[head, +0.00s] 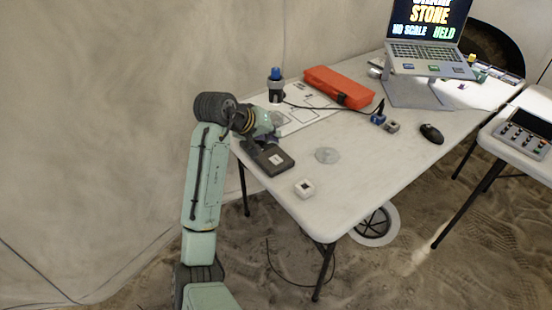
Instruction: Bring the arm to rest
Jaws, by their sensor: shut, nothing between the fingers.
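My arm (207,180) rises from the bottom left, bends at a dark joint beside the table's left edge and reaches over that edge. My gripper (254,146) is at its end, small and dark against what lies behind it. It is shut and empty, low over the near left corner of the white table (350,185). A flat dark box (272,160) lies on the table right beside the gripper. Whether the two touch is not clear.
A second table (515,160) is at right. Sand lies below.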

